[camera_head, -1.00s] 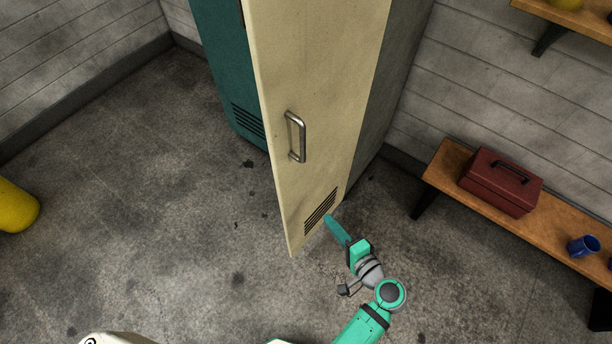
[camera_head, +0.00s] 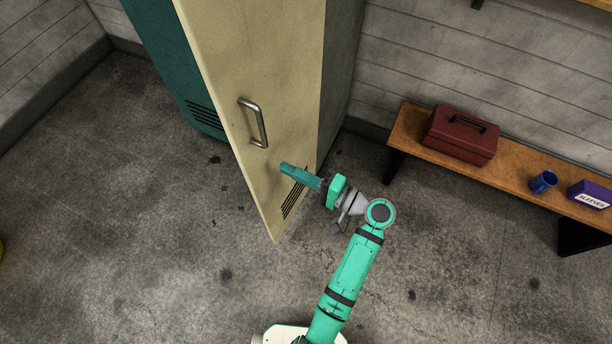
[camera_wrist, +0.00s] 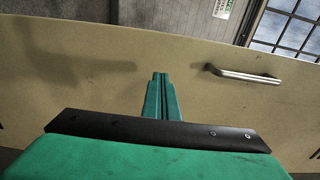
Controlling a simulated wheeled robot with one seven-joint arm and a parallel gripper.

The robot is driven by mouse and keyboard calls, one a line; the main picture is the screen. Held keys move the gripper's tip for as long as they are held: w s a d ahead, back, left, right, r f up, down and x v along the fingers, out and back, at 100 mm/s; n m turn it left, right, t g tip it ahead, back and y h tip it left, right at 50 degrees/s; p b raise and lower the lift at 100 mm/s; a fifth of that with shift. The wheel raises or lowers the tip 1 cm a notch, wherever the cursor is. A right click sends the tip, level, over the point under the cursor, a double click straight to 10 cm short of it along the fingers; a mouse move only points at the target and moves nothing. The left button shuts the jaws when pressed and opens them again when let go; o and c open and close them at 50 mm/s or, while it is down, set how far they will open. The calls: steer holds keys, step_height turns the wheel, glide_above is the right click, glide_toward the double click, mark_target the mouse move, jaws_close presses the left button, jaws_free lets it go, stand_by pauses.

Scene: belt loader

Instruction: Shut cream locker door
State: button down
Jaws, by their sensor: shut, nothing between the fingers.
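The cream locker door (camera_head: 226,60) stands ajar from its locker in the head view, with a metal bar handle (camera_head: 254,123) and a slotted vent low down. In the wrist view the cream door (camera_wrist: 80,85) spans the picture, with the handle (camera_wrist: 248,76) right of my fingers. My gripper (camera_head: 284,168) is shut and empty. Its fingertips are in front of the door's outer face, below and right of the handle and above the vent. In the wrist view the shut fingers (camera_wrist: 160,76) point at the door panel; I cannot tell whether they touch it.
A teal locker (camera_head: 163,40) stands behind the door on the left. A wooden bench (camera_head: 408,128) at the right wall carries a red toolbox (camera_head: 460,138), a blue mug (camera_head: 543,181) and a purple box (camera_head: 592,194).

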mark_target(261, 157)
steer(key=shift+x, duration=2.95)
